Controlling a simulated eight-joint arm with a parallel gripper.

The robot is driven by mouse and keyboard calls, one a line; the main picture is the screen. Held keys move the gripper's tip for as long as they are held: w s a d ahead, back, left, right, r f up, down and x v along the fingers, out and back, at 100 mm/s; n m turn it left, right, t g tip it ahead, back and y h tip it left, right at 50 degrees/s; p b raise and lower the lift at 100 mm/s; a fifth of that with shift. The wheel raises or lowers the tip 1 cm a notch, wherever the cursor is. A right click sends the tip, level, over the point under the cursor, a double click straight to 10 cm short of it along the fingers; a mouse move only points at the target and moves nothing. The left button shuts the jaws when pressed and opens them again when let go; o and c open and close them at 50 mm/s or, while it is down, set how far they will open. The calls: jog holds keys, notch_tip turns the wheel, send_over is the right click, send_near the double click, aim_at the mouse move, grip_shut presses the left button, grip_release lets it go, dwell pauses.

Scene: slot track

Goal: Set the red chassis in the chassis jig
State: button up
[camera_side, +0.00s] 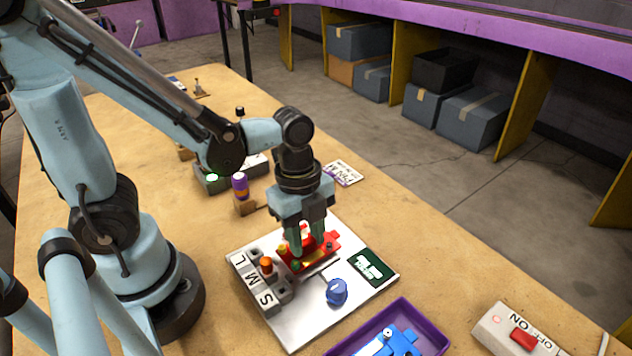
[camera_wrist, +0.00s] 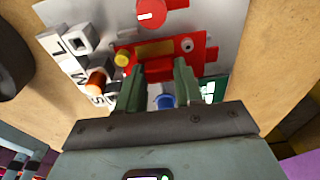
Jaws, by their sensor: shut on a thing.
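The red chassis (camera_side: 325,245) is between the fingers of my gripper (camera_side: 307,248), over the white board of the chassis jig (camera_side: 298,328). It also shows in the wrist view (camera_wrist: 205,52), crossing between my fingertips (camera_wrist: 160,75), with a yellow part on it. My gripper points down and is shut on it. The board carries grey blocks marked S, M and L, an orange-topped peg (camera_side: 266,264), a blue knob (camera_side: 337,291) and a dark green panel (camera_side: 369,267). My fingers hide part of the chassis, and I cannot tell whether it rests on the board or is slightly above it.
A purple tray (camera_side: 436,325) holding a blue part (camera_side: 392,342) is at the front. An ON/OFF switch box (camera_side: 512,332) stands at the right. Behind my gripper are a purple-topped cylinder (camera_side: 240,184) on a wooden block and a small card (camera_side: 343,173). The table's right side is mostly clear.

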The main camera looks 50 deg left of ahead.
jog(key=shift+f, duration=0.7)
dwell(1.4)
jog(key=o, duration=1.2)
jog(key=shift+a+r, duration=0.7)
jog(key=shift+r, duration=5.2)
jog(key=w+a+n+t, duration=0.2)
jog(key=n+t, duration=0.1)
jog(key=n, duration=0.6)
jog(key=w+a+n+t+y, duration=0.1)
jog(key=w+a+n+t, duration=0.1)
jog(key=n, duration=0.7)
jog(key=shift+a+t, duration=0.7)
jog(key=shift+t, duration=0.4)
